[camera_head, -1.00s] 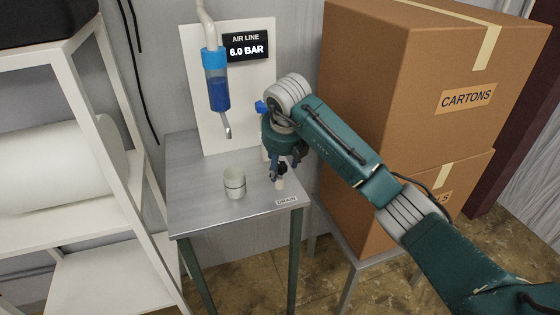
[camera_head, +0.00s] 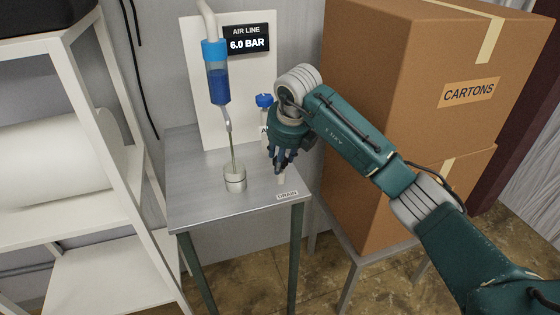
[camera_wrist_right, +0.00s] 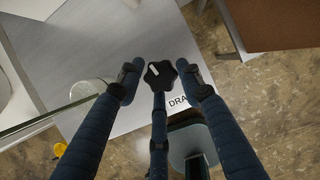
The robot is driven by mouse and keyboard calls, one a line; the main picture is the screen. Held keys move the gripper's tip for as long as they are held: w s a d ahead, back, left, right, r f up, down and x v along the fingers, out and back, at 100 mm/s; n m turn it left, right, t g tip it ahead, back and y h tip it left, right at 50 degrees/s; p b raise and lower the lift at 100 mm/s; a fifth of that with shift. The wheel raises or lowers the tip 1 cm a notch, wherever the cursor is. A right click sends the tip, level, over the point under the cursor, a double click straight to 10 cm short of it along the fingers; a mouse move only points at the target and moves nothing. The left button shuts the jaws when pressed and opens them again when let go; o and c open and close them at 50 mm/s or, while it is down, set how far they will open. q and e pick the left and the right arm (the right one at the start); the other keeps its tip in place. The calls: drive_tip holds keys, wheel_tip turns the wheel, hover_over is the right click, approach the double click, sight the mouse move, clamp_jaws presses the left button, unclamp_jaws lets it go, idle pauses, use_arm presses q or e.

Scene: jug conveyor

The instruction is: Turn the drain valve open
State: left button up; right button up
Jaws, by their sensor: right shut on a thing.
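The drain valve is a small post (camera_head: 282,178) with a black lobed knob (camera_wrist_right: 159,75), behind the "DRAIN" label (camera_head: 287,195) on the bench's front right. My right gripper (camera_head: 281,163) points down over it, its three blue fingers around the knob, shut on it. The knob has a white mark on top. A clear bowl with blue liquid (camera_head: 219,87) hangs at the panel under a blue cap. The cup also shows in the right wrist view (camera_wrist_right: 88,90). My left gripper is out of view.
The panel (camera_head: 203,125) carries an "AIR LINE 6.0 BAR" display (camera_head: 247,40) and a blue knob (camera_head: 264,101). Stacked cartons (camera_head: 370,90) stand close on the right of my arm. A white shelf (camera_head: 120,170) stands on the left. The grey bench top (camera_head: 195,170) is otherwise clear.

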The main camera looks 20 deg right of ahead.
drive_tip(key=n, duration=0.1)
drive_tip(key=n+y+b, duration=0.1)
drive_tip(key=n+b, duration=0.1)
drive_tip(key=shift+w+d+r, duration=0.3)
drive_tip(key=shift+d, duration=0.1)
drive_tip(key=n+y, duration=0.1)
drive_tip(key=n, duration=0.3)
drive_tip(key=shift+r+g+y, duration=0.1)
drive_tip(key=shift+g+y, duration=0.2)
drive_tip(key=shift+y, duration=0.1)
drive_tip(key=n+g+y, duration=0.1)
drive_tip(key=n, duration=0.2)
drive_tip(key=shift+w+r+n, duration=0.1)
drive_tip(key=shift+n, duration=0.3)
drive_tip(key=n+g, duration=0.1)
drive_tip(key=n, duration=0.1)
drive_tip(key=n+p, duration=0.1)
drive_tip(key=n, duration=0.1)
drive_tip(key=shift+w+n+g+y, duration=0.1)
drive_tip(key=shift+n+g+y, duration=0.2)
drive_tip(key=shift+n+g, duration=0.1)
drive_tip(key=shift+a, duration=0.1)
drive_tip(key=o, duration=1)
drive_tip(key=shift+o, duration=0.5)
drive_tip(key=shift+a+f, duration=0.1)
drive_tip(key=shift+f, duration=0.15)
